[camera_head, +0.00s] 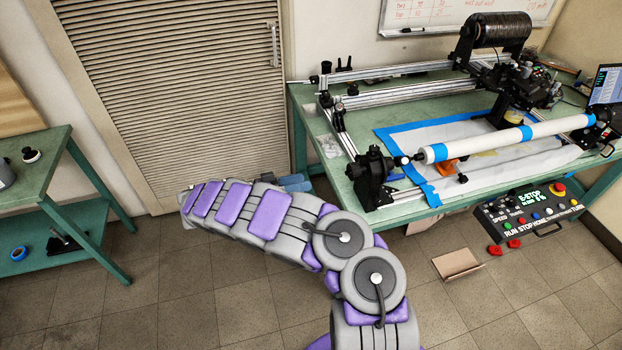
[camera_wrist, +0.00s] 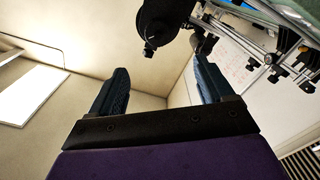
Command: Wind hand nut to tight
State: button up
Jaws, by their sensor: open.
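My gripper (camera_wrist: 160,68) is open and empty in the wrist view, with one dark blue finger on each side and bare wall between them. In the head view, blue-grey finger parts (camera_head: 295,183) show just behind my arm, low beside the left end of the bench. A black drive head (camera_head: 375,176) stands at the bench's near left corner, to the right of the fingers and apart from them. In the wrist view a black round machine part (camera_wrist: 157,24) hangs beyond the fingertips, with a small dark knob (camera_wrist: 203,42) beside it. I cannot tell which part is the hand nut.
A white roller (camera_head: 505,137) with blue tape spans the green bench (camera_head: 310,118). Another green table (camera_head: 55,150) stands left. Floor between the tables is mostly clear.

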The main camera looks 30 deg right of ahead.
aim_at(349, 172)
jog(key=shift+w+a, duration=0.1)
jog(key=shift+a, duration=0.35)
jog(key=s+d+n+p, duration=0.1)
jog(key=d+n, duration=0.4)
jog(key=n, duration=0.5)
jog(key=s+d+n+p, duration=0.1)
jog(key=d+n+p, duration=0.3)
jog(key=n, duration=0.6)
jog(key=s+d+n+p, duration=0.2)
jog(key=d+n, duration=0.5)
jog(key=n, duration=0.4)
jog(key=shift+s+d, duration=0.1)
jog(key=shift+d, duration=0.15)
jog(key=shift+c, duration=0.2)
jog(key=c, duration=1)
